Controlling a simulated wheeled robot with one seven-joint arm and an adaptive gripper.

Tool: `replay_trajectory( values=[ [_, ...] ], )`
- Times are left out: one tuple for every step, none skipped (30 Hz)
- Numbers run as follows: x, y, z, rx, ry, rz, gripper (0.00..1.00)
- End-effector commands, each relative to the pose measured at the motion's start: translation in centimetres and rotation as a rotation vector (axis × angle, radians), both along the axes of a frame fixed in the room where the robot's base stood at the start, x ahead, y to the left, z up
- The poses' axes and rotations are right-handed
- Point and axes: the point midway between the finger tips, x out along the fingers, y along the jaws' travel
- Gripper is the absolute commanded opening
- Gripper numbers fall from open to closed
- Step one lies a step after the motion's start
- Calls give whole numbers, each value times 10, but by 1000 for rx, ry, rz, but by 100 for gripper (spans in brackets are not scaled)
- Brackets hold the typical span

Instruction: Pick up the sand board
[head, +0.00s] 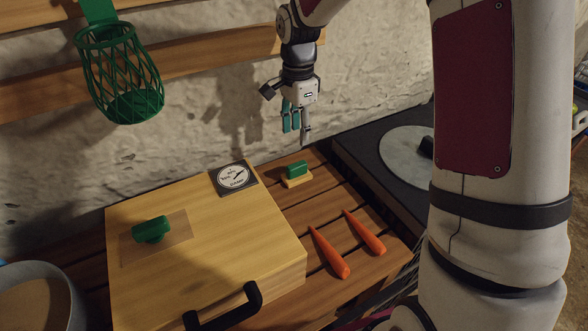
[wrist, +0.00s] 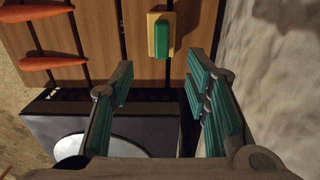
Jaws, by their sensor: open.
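A small block with a green grip on a pale wooden base (head: 296,174) lies on the slatted wooden table, right of the dial; it looks like the sand board. It also shows at the top middle of the wrist view (wrist: 161,36), ahead of the fingertips and apart from them. My gripper (head: 297,130) hangs above and behind this block, pointing down, empty. Its teal-padded fingers are spread wide in the wrist view (wrist: 165,88). A second green handle (head: 151,230) sits on a thin tan panel on top of the wooden box.
The wooden box (head: 215,218) with a black handle carries a square dial (head: 233,177). Two orange carrots (head: 346,241) lie in front of the block. A black unit with a round plate (head: 405,152) stands right. A green basket (head: 120,85) hangs on the rough wall behind.

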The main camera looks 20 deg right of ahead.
Motion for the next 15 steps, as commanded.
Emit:
replay_trajectory(
  values=[
    [-1, 0, -9, 1, 6, 0, 43],
    [-2, 0, -14, 1, 6, 0, 43],
    [-2, 0, -22, 2, 7, 1, 43],
    [-2, 0, -28, 1, 6, 1, 43],
    [-2, -1, -34, 1, 7, 1, 43],
    [-2, 0, -42, 1, 6, 0, 43],
    [-2, 0, -47, 2, 6, 1, 43],
    [-2, 0, -53, 2, 7, 2, 43],
    [-1, 0, -59, 1, 5, 3, 43],
    [-1, 0, -63, 1, 5, 2, 43],
    [-1, 0, -67, 1, 5, 2, 43],
    [-1, 0, -71, 1, 3, 2, 43],
    [-1, 0, -73, 0, 3, 3, 43],
    [-1, 0, -75, 0, 3, 3, 43],
    [-1, 0, -77, 1, 2, 3, 43]
  ],
)
